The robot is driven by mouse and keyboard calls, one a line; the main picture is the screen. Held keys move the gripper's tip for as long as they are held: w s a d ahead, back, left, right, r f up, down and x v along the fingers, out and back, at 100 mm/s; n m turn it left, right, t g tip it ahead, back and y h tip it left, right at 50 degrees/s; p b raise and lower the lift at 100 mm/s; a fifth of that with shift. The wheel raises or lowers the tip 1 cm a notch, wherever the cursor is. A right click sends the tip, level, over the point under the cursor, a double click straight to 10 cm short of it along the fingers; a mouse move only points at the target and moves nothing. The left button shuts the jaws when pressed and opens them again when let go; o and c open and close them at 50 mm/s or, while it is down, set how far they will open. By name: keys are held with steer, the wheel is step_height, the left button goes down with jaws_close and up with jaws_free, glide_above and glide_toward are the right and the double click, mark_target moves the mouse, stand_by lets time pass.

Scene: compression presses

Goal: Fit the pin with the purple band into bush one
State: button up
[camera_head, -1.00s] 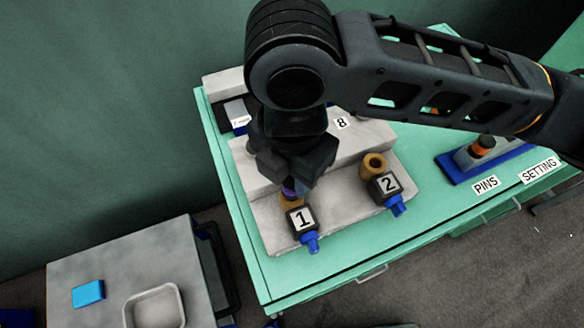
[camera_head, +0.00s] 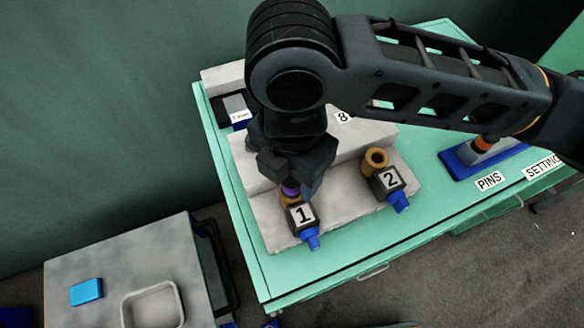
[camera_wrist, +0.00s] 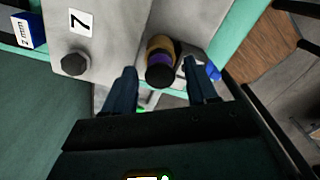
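The pin with the purple band (camera_wrist: 160,60) stands upright at bush one (camera_head: 287,200), a brass ring behind the block labelled 1 (camera_head: 302,215). In the wrist view the pin has a dark round top, and the purple band shows between that top and the brass. The band sits close above the brass; how deep the pin goes is hidden. My gripper (camera_wrist: 158,75) is over it with one finger on each side. Gaps show between the fingers and the pin, so it is open. In the head view my gripper (camera_head: 292,178) hides the pin's top.
Bush two (camera_head: 376,158) stands empty to the right, behind its label block (camera_head: 388,180). The blue pin stand (camera_head: 466,172) is at the right of the green bench (camera_head: 425,215). A grey side table (camera_head: 100,265) with a tray (camera_head: 152,305) is at lower left.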

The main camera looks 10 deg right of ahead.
steer(key=shift+o, duration=0.3)
steer(key=shift+r, duration=3.9)
